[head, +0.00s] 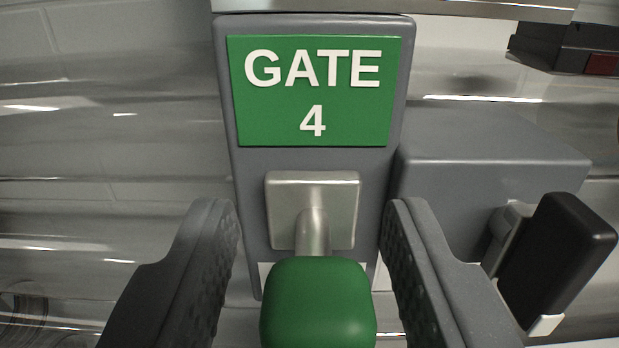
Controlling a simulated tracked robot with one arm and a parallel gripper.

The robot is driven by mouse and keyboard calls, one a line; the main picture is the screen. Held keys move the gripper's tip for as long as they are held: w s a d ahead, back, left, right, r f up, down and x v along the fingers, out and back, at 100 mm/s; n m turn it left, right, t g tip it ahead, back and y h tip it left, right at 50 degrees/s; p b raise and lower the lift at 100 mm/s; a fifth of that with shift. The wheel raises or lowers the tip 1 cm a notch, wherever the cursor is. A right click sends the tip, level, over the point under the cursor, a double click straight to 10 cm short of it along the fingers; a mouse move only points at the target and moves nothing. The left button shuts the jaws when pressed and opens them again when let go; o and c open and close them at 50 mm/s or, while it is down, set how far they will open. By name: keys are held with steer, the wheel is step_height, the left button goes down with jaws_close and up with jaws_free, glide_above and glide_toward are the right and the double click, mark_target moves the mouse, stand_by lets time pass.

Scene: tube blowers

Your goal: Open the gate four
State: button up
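In the head view, a grey panel (245,190) carries a green sign (313,90) reading "GATE 4". Below the sign is a square metal plate (285,205) with a metal stem (313,232) coming out toward me. The stem ends in a green knob (317,305) at the bottom centre. My gripper (315,240) is open, with one dark ridged finger on each side of the stem and knob. Gaps show between both fingers and the green knob. The lower end of the knob is cut off by the picture edge.
A grey box (490,180) stands right of the panel, with a black lever-like handle (560,255) close to my right finger. A dark block with a red part (600,64) is at upper right. Shiny metal or clear tubing (110,150) runs across behind.

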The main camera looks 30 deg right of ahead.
steer(key=shift+w+d, duration=0.3)
steer(key=shift+w, duration=0.15)
